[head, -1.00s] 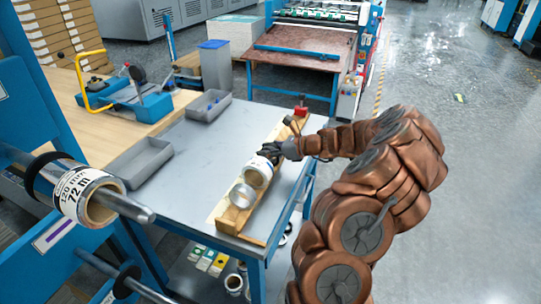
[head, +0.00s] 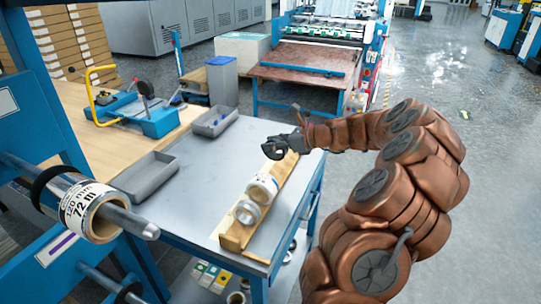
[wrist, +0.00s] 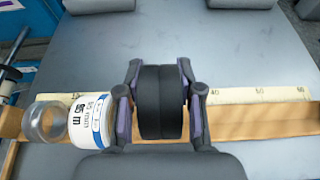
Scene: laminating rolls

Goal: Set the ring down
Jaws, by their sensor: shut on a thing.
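My gripper (head: 284,145) is shut on a black ring (wrist: 160,102); in the wrist view a finger presses on each side of it. In the head view the ring (head: 272,151) shows small and dark at my fingertips, near the far end of the wooden rack (head: 234,238). In the wrist view the ring overlaps the rack (wrist: 265,124) and its ruler strip (wrist: 265,97). I cannot tell whether it touches the rack. The ring's underside is hidden.
A white roll (head: 263,187) labelled "55 m" in the wrist view (wrist: 90,119) and a clear or silvery roll (head: 247,212) lie on the rack. Grey trays (head: 148,176) (head: 215,121) stand on the table, its middle clear. A "72 m" roll (head: 88,212) sits on a shaft at left.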

